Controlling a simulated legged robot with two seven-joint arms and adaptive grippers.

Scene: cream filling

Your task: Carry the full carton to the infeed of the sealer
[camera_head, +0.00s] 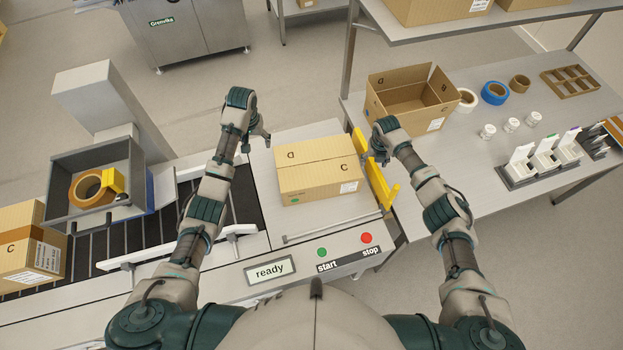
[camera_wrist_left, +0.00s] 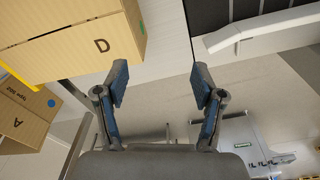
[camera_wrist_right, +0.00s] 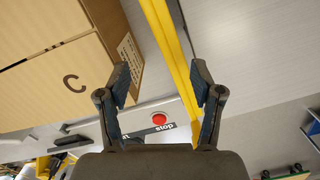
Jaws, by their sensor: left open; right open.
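A closed brown carton (camera_head: 318,178) marked D and C lies on the flat grey plate (camera_head: 255,185) of the sealer, right of the dark conveyor. Its contents are hidden. My left gripper (camera_head: 262,137) is open just off the carton's far left corner; the carton's D side (camera_wrist_left: 75,45) shows left of the fingers in the left wrist view. My right gripper (camera_head: 376,152) is open at the carton's right, by the yellow guide (camera_head: 378,183). In the right wrist view the carton's C side (camera_wrist_right: 60,65) lies left of the fingers. Neither gripper holds anything.
The sealer's display (camera_head: 270,270) reads "ready", beside a green start button (camera_head: 322,252) and red stop button (camera_head: 366,238). A tape head (camera_head: 97,187) stands over the conveyor, with another carton (camera_head: 30,250) left of it. An open carton (camera_head: 410,97) stands on the right table.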

